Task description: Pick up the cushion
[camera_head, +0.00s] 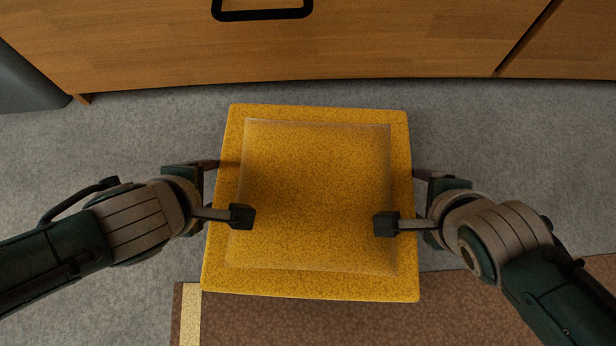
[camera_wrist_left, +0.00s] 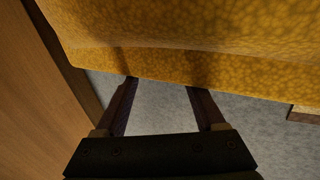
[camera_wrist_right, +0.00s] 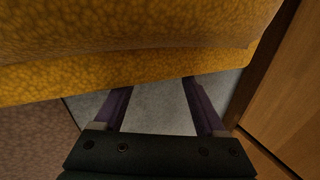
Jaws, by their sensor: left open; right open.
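The yellow cushion (camera_head: 316,190) is a square, speckled pad with a raised inner panel. It lies flat in the middle of the head view; what is beneath it is hidden. My left gripper (camera_head: 208,164) is at its left edge and my right gripper (camera_head: 424,174) at its right edge. Both are open. In the left wrist view the two spread fingers (camera_wrist_left: 160,90) reach to the cushion's edge (camera_wrist_left: 190,70), their tips partly out of sight. The right wrist view shows the right fingers (camera_wrist_right: 154,88) likewise at the edge. I cannot tell if they touch.
A wooden cabinet (camera_head: 380,40) with a black handle (camera_head: 262,14) stands behind the cushion. Grey carpet (camera_head: 140,130) lies around it. A brown rug (camera_head: 470,315) with a pale stripe lies at the front. A dark grey object (camera_head: 25,85) is at the far left.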

